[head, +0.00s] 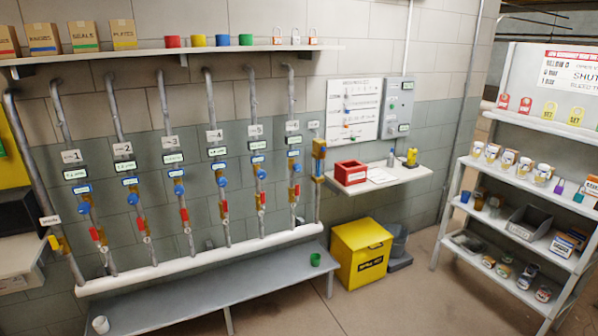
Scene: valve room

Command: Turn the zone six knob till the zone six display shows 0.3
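The zone six line appears to be the rightmost of the numbered pipes on the wall in the head view; its number plate (292,126) is too small to read surely. A pale label (294,153) sits under the display. The blue zone six knob (297,168) is below that, on the pipe's brass fitting. A red handle (297,190) is lower on the same pipe. My gripper is not in view.
Similar pipes with blue knobs stand to the left, the fifth knob (260,174) closest. A grey bench (200,296) runs below the pipes. A wall shelf (400,172) and yellow bin (361,252) are to the right. Open floor (420,290) lies between bin and shelving rack (462,212).

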